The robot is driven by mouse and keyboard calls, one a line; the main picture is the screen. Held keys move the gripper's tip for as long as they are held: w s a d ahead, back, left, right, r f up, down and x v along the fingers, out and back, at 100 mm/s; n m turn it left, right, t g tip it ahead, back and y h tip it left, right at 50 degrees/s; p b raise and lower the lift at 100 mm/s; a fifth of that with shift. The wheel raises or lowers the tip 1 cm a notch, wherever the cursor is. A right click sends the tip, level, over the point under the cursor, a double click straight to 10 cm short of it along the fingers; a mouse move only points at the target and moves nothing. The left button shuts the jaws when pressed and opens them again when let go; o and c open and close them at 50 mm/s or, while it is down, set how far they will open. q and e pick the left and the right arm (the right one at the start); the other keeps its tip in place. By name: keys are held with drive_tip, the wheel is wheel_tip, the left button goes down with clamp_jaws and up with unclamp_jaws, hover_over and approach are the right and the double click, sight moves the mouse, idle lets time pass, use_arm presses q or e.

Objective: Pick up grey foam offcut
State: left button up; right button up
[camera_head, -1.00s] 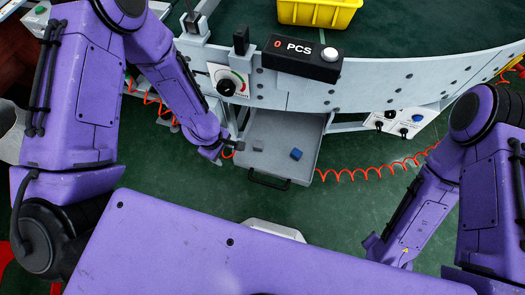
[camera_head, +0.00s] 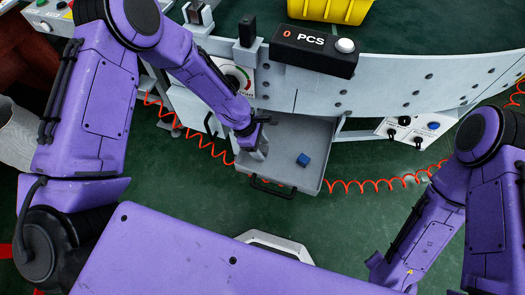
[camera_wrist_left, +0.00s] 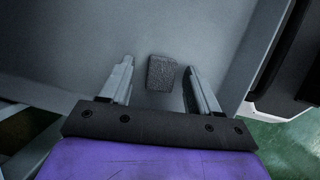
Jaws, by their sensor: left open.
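The grey foam offcut (camera_wrist_left: 161,73) is a small dark grey block with a rough surface, lying on the grey drawer floor in the left wrist view. My left gripper (camera_wrist_left: 158,65) is open, with one finger on each side of the offcut and a gap to both. In the head view my left gripper (camera_head: 258,150) reaches down into the left part of the open drawer (camera_head: 290,128). It hides the offcut there. My right arm shows at the lower right of the head view, but its gripper does not show.
A blue block (camera_head: 303,160) lies in the drawer to the right of my left gripper. The drawer has a black front handle (camera_head: 272,187). The PCS counter box (camera_head: 314,50) and conveyor wall stand behind. A yellow bin (camera_head: 330,8) is at the top.

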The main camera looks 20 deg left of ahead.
use_arm(q)
drive_tip(key=c, duration=1.1)
clamp_jaws()
drive_tip(key=shift+r, duration=0.1)
